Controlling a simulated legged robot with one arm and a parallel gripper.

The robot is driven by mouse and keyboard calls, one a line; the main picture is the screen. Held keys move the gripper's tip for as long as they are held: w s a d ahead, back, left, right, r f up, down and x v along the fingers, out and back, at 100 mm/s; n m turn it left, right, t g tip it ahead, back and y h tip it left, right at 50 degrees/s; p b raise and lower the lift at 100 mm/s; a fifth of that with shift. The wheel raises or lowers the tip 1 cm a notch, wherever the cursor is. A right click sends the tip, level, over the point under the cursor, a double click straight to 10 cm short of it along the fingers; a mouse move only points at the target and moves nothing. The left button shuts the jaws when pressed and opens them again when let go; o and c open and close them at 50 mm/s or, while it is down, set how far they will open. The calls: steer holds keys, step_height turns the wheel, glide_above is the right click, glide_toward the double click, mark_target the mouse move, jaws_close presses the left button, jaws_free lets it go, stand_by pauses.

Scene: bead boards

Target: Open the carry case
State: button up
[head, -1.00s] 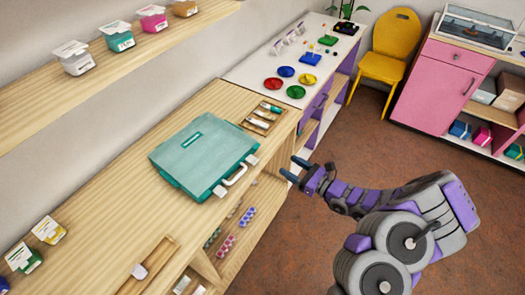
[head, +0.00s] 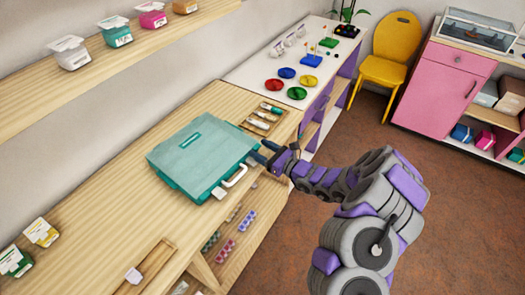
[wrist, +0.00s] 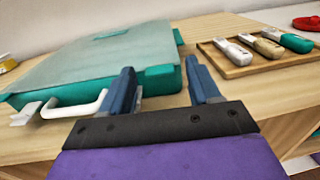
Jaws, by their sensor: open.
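The teal carry case (head: 200,152) lies flat and closed on the wooden bench, its white handle (head: 236,176) on the side facing the room. A light latch (head: 219,193) shows beside the handle. The case also fills the left of the wrist view (wrist: 100,60), with its handle (wrist: 78,106) and a latch (wrist: 26,113) at lower left. My gripper (head: 262,152) is open at the case's front right corner. In the wrist view its two blue fingers (wrist: 162,82) stand apart, the left one in front of the case's corner. The latch nearer my gripper is hidden.
A smaller wooden tray (head: 150,268) lies at the bench's near end. A shelf (head: 110,75) with several small tubs runs above the bench on the left. Bare bench lies left of the case.

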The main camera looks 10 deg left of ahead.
jaws_close()
stand_by(0.6)
